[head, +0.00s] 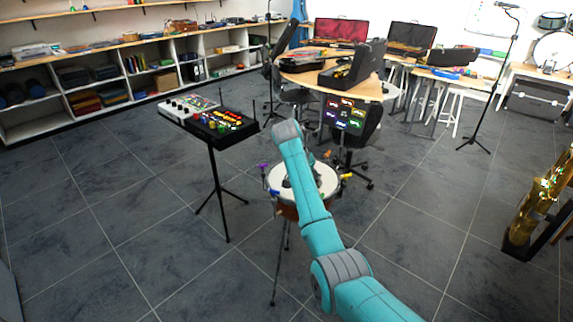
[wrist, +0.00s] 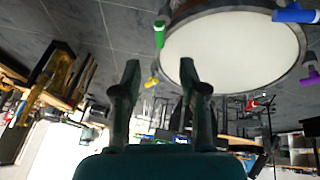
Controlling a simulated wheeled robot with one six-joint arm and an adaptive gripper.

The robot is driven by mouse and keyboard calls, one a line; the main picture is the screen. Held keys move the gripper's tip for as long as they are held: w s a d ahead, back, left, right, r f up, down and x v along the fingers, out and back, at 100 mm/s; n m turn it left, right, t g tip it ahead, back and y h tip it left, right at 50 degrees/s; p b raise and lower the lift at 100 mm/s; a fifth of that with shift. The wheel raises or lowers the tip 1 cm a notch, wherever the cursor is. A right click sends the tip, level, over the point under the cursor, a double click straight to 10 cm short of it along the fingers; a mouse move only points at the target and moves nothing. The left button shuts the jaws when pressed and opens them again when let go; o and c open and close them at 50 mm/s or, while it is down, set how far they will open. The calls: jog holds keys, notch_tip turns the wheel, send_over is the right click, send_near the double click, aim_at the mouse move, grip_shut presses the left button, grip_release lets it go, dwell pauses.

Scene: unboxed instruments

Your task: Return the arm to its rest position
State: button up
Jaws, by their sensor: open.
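My teal arm reaches out over the floor in the head view, toward a drum (head: 318,181) with a white head and coloured lugs. The arm's links hide part of the drum, and my gripper cannot be made out clearly there. In the wrist view my gripper (wrist: 161,80) shows two dark fingers standing apart with nothing between them. The drum's white head (wrist: 232,48) is beyond the fingers at the upper right of that view. A green lug (wrist: 159,34) and a yellow lug (wrist: 151,82) show at its rim.
A black stand holds a box with coloured pads (head: 222,126) left of the drum. A round wooden table (head: 345,85) with cases stands behind. A brass saxophone (head: 538,205) is at the right, a microphone stand (head: 492,95) behind it. Open floor (head: 120,230) lies at front left.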

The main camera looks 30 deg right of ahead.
jog(key=shift+f, duration=0.1)
